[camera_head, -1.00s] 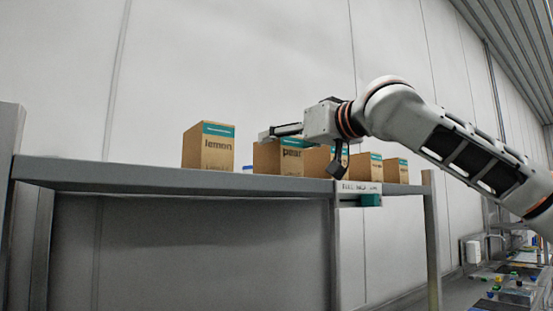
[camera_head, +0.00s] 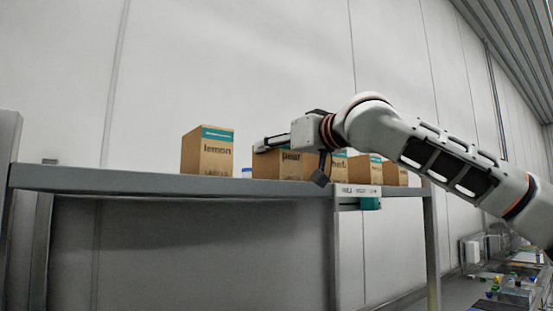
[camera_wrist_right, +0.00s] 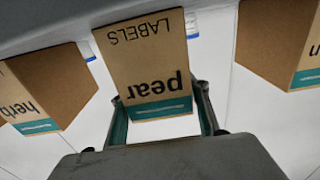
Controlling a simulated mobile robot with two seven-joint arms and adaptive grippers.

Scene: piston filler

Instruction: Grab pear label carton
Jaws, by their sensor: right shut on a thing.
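The pear label carton (camera_head: 283,166) is a brown box with a teal band, standing on the grey shelf (camera_head: 150,183). In the right wrist view the pear carton (camera_wrist_right: 145,60) appears upside down, with "pear" and "LABELS" on its face. My right gripper (camera_head: 272,144) reaches over it from the upper right. In the wrist view the right gripper (camera_wrist_right: 163,112) has one finger on each side of the carton, and it is shut on it near the teal top. In the head view the gripper hides the carton's upper part. My left gripper is not in view.
The lemon carton (camera_head: 207,152) stands to the left, with a gap and a small blue-capped item (camera_head: 247,172) between. More cartons (camera_head: 368,169) stand to the right. In the wrist view, the herb carton (camera_wrist_right: 50,88) and another carton (camera_wrist_right: 275,45) flank the pear carton.

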